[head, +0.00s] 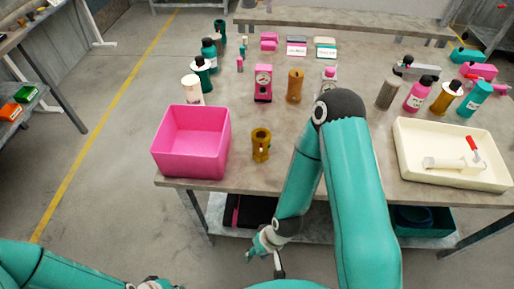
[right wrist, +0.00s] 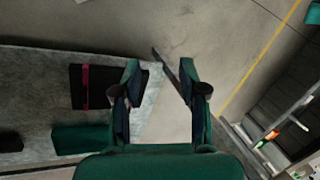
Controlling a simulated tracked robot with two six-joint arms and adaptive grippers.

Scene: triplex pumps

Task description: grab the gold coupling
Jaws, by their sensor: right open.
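A gold coupling (head: 261,145), short and cylindrical with a hole in its side, stands upright near the table's front edge, right of the pink bin. A taller gold-brown cylinder (head: 294,86) stands farther back. My right gripper (head: 262,247) is open and empty, low in front of the table's front edge, below and apart from the coupling. In the right wrist view its two fingers (right wrist: 160,85) are spread, with floor and the lower shelf behind them; the coupling is not seen there. Of my left gripper, only a part (head: 152,284) shows at the bottom edge; its fingers are cut off.
The pink bin (head: 191,142) stands at the table's front left. A cream tray (head: 455,155) with a white and red tool is at front right. Bottles, a pink gauge unit (head: 263,83) and small boxes stand behind. The tabletop immediately around the coupling is clear.

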